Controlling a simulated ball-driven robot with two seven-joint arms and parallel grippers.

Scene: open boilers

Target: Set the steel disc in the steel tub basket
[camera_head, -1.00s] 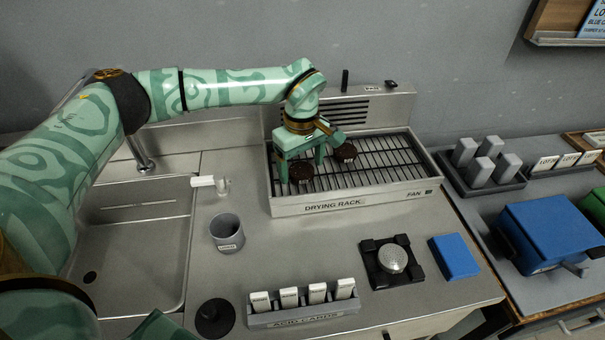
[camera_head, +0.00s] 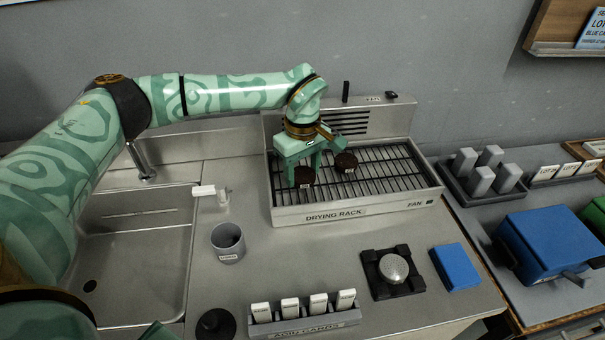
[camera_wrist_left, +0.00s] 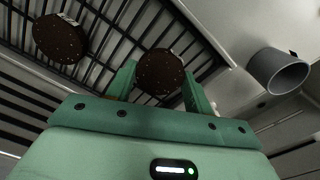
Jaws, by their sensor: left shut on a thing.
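My left gripper (camera_head: 306,180) reaches over the drying rack (camera_head: 335,212) and is shut on a dark brown, speckled disc (camera_head: 304,174) with a small pale tag too small to read. In the left wrist view the held disc (camera_wrist_left: 160,72) sits between the two green fingers. A second similar disc (camera_head: 346,162) lies on the rack bars to the right; it also shows in the left wrist view (camera_wrist_left: 58,40). Both look brown, so I cannot tell from colour which is steel. I cannot pick out a steel tub basket in these frames. My right gripper is not in view.
A grey labelled cup (camera_head: 228,243) stands in front of the rack, near a sink (camera_head: 135,260) and tap. A card holder (camera_head: 305,320), a black stand with a perforated dome (camera_head: 394,268) and a blue block (camera_head: 456,267) are in front. A blue box (camera_head: 550,233) stands right.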

